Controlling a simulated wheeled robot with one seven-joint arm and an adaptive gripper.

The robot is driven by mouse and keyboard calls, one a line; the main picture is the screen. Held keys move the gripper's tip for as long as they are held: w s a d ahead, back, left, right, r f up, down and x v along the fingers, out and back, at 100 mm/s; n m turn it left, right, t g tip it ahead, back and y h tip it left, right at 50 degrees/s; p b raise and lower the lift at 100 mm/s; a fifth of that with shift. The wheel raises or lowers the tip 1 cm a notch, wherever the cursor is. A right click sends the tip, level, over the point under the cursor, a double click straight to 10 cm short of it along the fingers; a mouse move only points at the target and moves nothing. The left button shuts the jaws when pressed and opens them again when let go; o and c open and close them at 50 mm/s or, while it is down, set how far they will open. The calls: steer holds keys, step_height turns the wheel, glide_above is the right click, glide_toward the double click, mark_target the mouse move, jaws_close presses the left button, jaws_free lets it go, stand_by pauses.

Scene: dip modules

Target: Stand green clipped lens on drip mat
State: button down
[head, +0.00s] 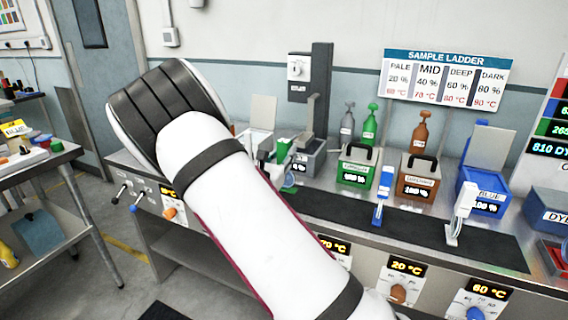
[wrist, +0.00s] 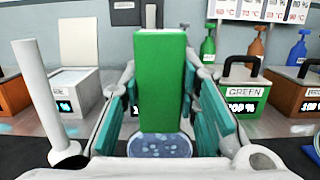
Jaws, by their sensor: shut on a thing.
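The green clipped lens (wrist: 161,80) is upright between the teal fingers of my gripper (wrist: 160,110) in the wrist view. Its green clip is on top and the bluish round lens is at the bottom. In the head view the green clip (head: 283,149) and my gripper (head: 272,163) show past my forearm, which hides part of them. My gripper is shut on the clip. The drip mat (head: 330,212) is the long black strip along the bench front. The held lens is near the mat's left end; I cannot tell whether it touches.
A blue clip (head: 381,203) and a white clip (head: 461,205) stand on the mat. Behind are a grey bath (head: 310,160), the green bath (head: 355,175), a brown bath (head: 415,188) and the blue bath (head: 484,195). Mat between the blue and white clips is bare.

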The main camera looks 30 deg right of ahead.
steer(key=shift+w+d+f, duration=0.1)
steer(key=shift+w+d, duration=0.3)
steer(key=shift+w, duration=0.3)
steer(key=shift+w+d+f, duration=0.1)
steer(key=shift+w+d, duration=0.25)
steer(key=shift+w, duration=0.35)
steer(key=shift+w+f+b, duration=0.1)
steer(key=shift+f+b, duration=0.2)
steer(key=shift+f, duration=1.4)
steer(key=shift+f, duration=0.2)
steer(key=c, duration=1.2)
jaws_free()
steer(key=shift+r, duration=0.1)
